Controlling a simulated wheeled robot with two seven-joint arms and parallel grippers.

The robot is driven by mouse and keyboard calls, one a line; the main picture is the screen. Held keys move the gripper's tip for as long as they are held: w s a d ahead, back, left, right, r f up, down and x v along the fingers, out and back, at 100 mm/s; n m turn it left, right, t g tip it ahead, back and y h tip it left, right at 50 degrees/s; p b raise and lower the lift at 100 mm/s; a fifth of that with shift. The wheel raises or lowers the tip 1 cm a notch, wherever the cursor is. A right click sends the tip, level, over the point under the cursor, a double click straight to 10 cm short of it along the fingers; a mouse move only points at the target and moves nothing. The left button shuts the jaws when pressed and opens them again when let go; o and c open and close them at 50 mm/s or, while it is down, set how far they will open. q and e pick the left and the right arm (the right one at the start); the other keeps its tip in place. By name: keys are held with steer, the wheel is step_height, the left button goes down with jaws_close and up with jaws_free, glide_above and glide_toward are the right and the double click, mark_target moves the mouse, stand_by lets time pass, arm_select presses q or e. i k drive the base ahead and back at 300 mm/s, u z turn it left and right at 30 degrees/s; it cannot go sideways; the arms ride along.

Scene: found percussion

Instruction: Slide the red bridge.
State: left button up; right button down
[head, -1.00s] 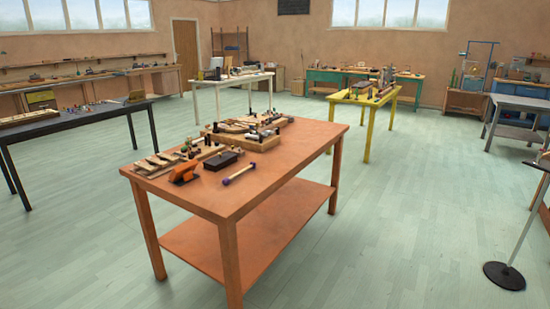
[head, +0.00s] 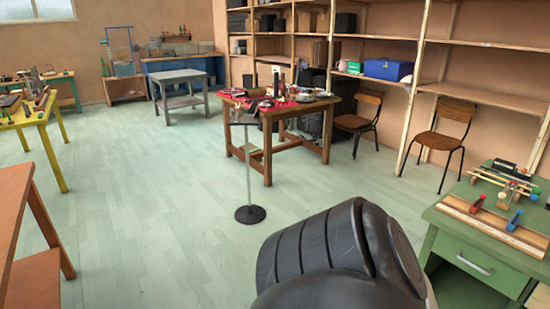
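A small red upright piece (head: 476,204), which may be the red bridge, stands on a long wooden board (head: 487,227) at the right edge of the head view. A similar blue piece (head: 514,220) stands on the same board, to the right of the red one. The board lies on top of a green cabinet (head: 450,250). Neither of my grippers is in view. A black rounded part of my own arm fills the bottom middle and stands in front of the cabinet's lower left side.
Another wooden device (head: 505,180) lies behind the board. A thin stand (head: 249,170) with a round black base is mid-floor. A wooden table (head: 284,116) with a red cloth, chairs (head: 442,136) and shelves lie beyond. Open floor extends left of the cabinet.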

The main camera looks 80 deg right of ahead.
mark_target(476, 207)
steer(key=z, duration=4.4)
steer(key=i, duration=0.1)
steer(key=z, duration=0.15)
